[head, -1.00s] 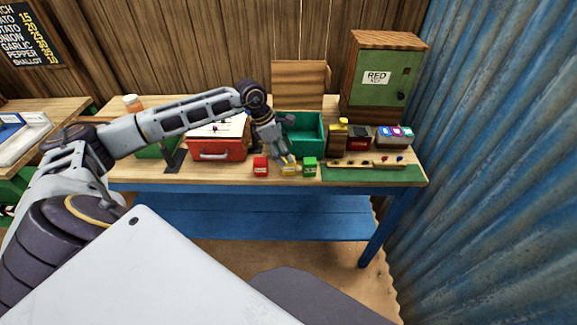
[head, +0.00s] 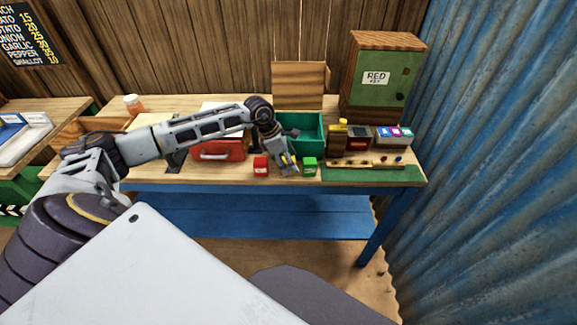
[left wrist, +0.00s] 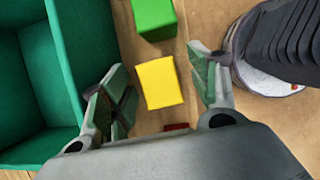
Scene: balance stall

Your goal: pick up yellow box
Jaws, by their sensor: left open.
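The yellow box (left wrist: 160,83) lies on the wooden table and shows in the left wrist view between the two fingers of my left gripper (left wrist: 162,68). The fingers are open, one on each side of it, with gaps visible. In the head view my left gripper (head: 287,166) points down at the table between the red box (head: 261,166) and the green box (head: 309,167), and it mostly hides the yellow box. My right gripper is in neither view.
The green box (left wrist: 154,17) is close beyond the yellow one in the left wrist view, and a sliver of the red box (left wrist: 176,127) shows on the near side. An open green bin (head: 313,150) stands behind. A green mat (head: 385,174) lies right.

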